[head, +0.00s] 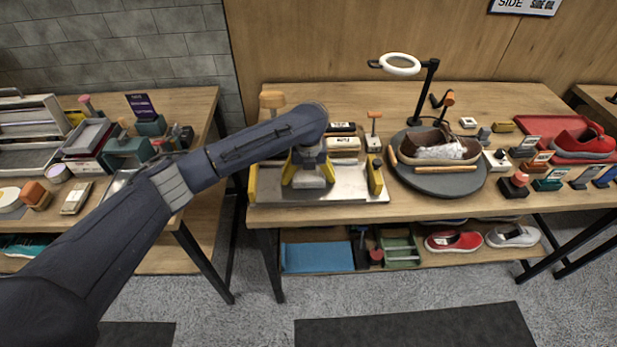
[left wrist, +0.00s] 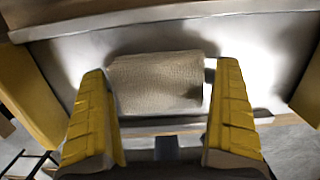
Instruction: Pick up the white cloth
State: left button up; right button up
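The white cloth (left wrist: 158,84), a small folded, textured block, lies on a metal tray (left wrist: 265,45) in the left wrist view. In the head view the cloth (head: 309,182) shows under my left gripper (head: 308,174). In the left wrist view that gripper (left wrist: 160,76) is open, with one yellow finger on each side of the cloth. The fingers look close to its side edges; I cannot tell whether they touch it. My right gripper is in neither view.
The tray (head: 345,192) has yellow end pieces (head: 375,177). Brushes and boxes (head: 343,143) stand behind it. To its right a shoe (head: 437,148) sits on a round dark turntable (head: 437,183) near a ring lamp (head: 400,64). Table's front strip is clear.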

aim_at(309, 174)
pick_arm(q)
jog(key=c, duration=0.8)
jog(key=shift+r, duration=0.1)
notch_tip(309, 174, up, 20)
jog(key=shift+f, duration=0.1)
dwell(0.4)
jog(key=o, duration=0.6)
jog(key=c, duration=0.6)
